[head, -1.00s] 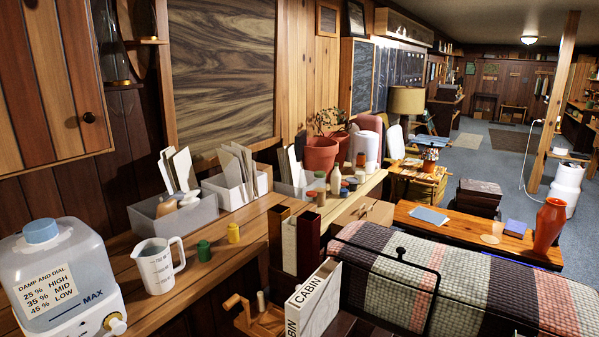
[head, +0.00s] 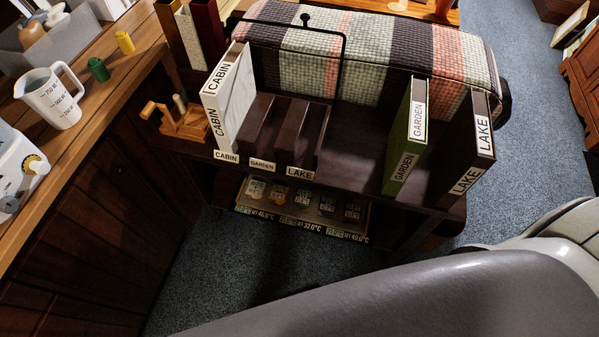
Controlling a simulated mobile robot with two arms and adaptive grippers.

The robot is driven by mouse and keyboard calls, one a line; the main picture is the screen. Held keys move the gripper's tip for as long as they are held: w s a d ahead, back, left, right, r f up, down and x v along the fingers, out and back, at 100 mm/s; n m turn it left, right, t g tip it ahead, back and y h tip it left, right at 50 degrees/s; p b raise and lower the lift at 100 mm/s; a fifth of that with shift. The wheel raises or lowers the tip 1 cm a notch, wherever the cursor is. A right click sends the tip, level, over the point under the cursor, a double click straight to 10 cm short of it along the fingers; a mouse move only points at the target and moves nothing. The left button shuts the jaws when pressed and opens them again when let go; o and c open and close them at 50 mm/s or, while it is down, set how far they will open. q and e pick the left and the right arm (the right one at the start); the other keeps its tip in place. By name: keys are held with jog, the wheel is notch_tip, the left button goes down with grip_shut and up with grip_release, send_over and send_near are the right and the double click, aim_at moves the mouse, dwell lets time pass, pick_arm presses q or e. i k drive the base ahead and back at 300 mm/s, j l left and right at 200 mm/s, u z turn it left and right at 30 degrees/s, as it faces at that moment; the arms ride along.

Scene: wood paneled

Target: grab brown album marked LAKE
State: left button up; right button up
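The brown album marked LAKE (head: 478,158) stands upright at the right end of a dark wooden bench (head: 345,165), with its white labels facing me. A green album marked GARDEN (head: 408,140) stands to its left, with a gap between them. A white album marked CABIN (head: 228,100) stands at the left end, in a dark divided rack (head: 262,130) labelled CABIN, GARDEN and LAKE. The rack's GARDEN and LAKE places look empty. Neither of my grippers shows in the head view.
A checked padded cushion (head: 370,55) lies behind the albums. A thin black metal frame (head: 343,70) rises behind the rack. A shelf tray with labelled items (head: 302,210) sits below. A wooden counter (head: 85,130) with a measuring jug (head: 50,97) is at left. Blue carpet is open at right.

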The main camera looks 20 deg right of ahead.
aim_at(465, 151)
jog(key=z, duration=1.1)
